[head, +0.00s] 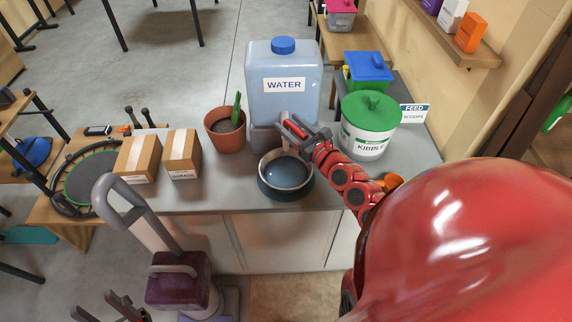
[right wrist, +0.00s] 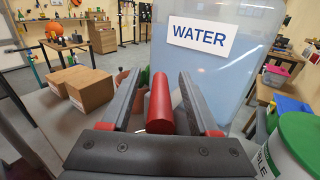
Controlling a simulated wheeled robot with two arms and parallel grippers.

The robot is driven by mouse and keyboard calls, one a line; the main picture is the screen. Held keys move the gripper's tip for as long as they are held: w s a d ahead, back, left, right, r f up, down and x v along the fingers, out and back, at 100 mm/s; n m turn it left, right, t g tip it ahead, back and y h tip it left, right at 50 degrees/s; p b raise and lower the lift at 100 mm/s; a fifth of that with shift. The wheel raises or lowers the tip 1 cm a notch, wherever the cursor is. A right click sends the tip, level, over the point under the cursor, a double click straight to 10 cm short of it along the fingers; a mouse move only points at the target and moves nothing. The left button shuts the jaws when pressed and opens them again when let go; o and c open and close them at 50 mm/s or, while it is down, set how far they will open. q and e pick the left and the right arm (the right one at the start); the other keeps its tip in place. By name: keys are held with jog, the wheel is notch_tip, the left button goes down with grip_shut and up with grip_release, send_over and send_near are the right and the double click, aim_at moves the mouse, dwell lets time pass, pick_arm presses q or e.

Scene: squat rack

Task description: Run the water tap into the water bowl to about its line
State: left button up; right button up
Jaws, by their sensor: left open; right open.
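A large translucent blue water tank (head: 285,101) labelled WATER stands on the grey counter; it also fills the upper right wrist view (right wrist: 215,62). The dark water bowl (head: 286,189), with a paler rim, sits before the tank. Its inside looks blue-grey; I cannot make out the line or the water level. My right gripper (head: 294,128) is open above the bowl, at the tank's front. In the right wrist view a red tap handle (right wrist: 160,100) lies between its open fingers. The spout is hidden. My left gripper (head: 92,303) is open and empty at the lower left.
A potted cactus (head: 226,140) and two cardboard boxes (head: 182,152) stand left of the tank. A green-lidded kibble tub (head: 368,125) stands close right of my right arm. A purple-and-grey upright appliance (head: 178,280) stands in front of the counter.

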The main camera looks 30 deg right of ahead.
aim_at(305, 138)
jog(key=shift+s+d+f+b, duration=0.1)
jog(key=shift+s+b, duration=0.55)
jog(key=shift+s, duration=0.8)
jog(key=shift+s+d+b, duration=0.1)
jog(key=shift+s+b, duration=0.5)
jog(key=shift+s, duration=1.45)
